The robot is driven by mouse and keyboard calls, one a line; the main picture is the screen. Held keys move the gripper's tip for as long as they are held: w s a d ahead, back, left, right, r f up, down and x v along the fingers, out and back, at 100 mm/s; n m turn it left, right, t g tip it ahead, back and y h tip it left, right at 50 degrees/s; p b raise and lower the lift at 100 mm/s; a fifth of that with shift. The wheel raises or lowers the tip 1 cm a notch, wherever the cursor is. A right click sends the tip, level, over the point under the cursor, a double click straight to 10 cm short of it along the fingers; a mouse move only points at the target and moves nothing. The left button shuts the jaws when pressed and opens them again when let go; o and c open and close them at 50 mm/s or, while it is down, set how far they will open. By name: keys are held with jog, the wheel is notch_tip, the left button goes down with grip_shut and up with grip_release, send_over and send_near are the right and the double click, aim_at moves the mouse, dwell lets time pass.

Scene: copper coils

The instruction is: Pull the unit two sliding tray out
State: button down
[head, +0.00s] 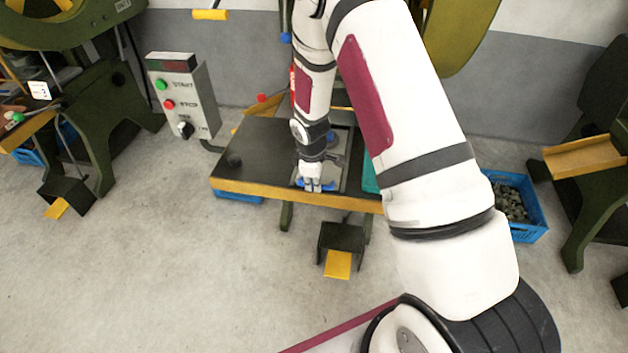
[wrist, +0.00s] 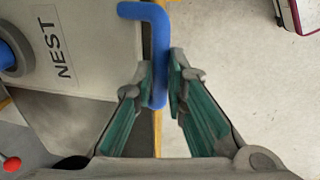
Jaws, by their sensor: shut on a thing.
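The sliding tray is a light grey plate marked NEST (wrist: 95,50) in the wrist view, with a blue round part (wrist: 12,50) on it. A bent blue handle (wrist: 158,30) stands at its edge. My gripper (wrist: 161,85) is shut on this handle, one finger on each side. In the head view my gripper (head: 312,185) is at the front edge of the dark press table (head: 255,150), and bits of blue handle (head: 330,185) show beside it. The tray (head: 344,142) is partly hidden by my arm there.
A control box (head: 183,95) with green and red buttons stands left of the table. A foot pedal (head: 338,262) is on the floor below the table front. A blue crate (head: 540,225) of parts stands at the right.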

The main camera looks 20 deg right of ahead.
jog(key=c, duration=1.6)
grip_release()
jog(key=shift+r, duration=0.1)
notch_tip(320, 180, up, 12)
jog(key=s+a, duration=0.1)
jog(key=shift+s+f, duration=0.2)
jog(key=shift+s, duration=0.2)
jog(key=shift+a, duration=0.1)
